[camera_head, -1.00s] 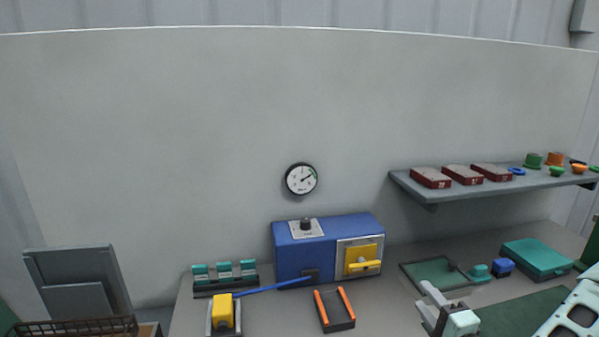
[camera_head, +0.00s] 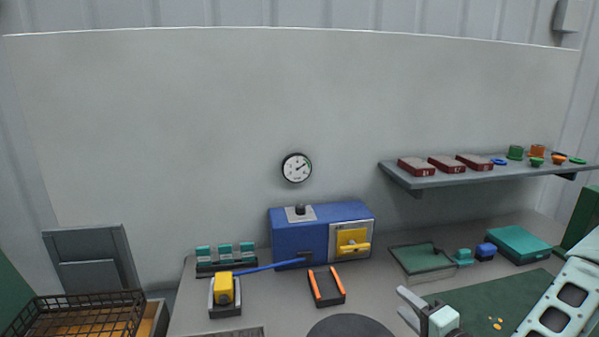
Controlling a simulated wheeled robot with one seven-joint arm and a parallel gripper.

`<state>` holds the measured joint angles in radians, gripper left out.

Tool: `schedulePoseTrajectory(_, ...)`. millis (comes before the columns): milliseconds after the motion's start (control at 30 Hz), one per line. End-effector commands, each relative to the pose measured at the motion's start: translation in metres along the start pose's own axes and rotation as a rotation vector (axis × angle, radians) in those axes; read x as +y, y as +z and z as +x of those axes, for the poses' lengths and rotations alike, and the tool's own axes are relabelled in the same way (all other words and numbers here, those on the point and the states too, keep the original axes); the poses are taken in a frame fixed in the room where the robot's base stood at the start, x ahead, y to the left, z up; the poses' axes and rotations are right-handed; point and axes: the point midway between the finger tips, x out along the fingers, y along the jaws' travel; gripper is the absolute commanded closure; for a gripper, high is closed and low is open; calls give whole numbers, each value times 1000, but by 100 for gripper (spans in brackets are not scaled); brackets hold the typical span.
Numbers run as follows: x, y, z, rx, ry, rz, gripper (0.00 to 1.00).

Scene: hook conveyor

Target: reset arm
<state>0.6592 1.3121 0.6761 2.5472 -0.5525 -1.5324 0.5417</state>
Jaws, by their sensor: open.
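My gripper (camera_head: 411,308) is at the lower right of the head view, above the grey workbench (camera_head: 378,287). Its fingers point left and are open, with nothing seen between them. My pale arm with oval cutouts comes in from the right edge behind it. The gripper is to the right of the black holder with orange rails (camera_head: 326,287) and touches nothing that I can make out.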

Motion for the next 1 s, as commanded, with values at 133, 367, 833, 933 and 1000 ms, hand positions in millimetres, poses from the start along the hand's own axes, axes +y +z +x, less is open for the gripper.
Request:
schedulePoseTrajectory(133, 7, 24, 6, -122, 59, -114, 58)
schedulePoseTrajectory(367, 24, 68, 6, -369, 192, -366, 58)
schedulePoseTrajectory(833, 31, 131, -59, -939, 598, -1056, 58)
schedulePoseTrajectory(933, 19, 139, -84, -1028, 669, -1156, 58)
schedulePoseTrajectory(1000, 9, 144, -104, -1088, 713, -1212, 58)
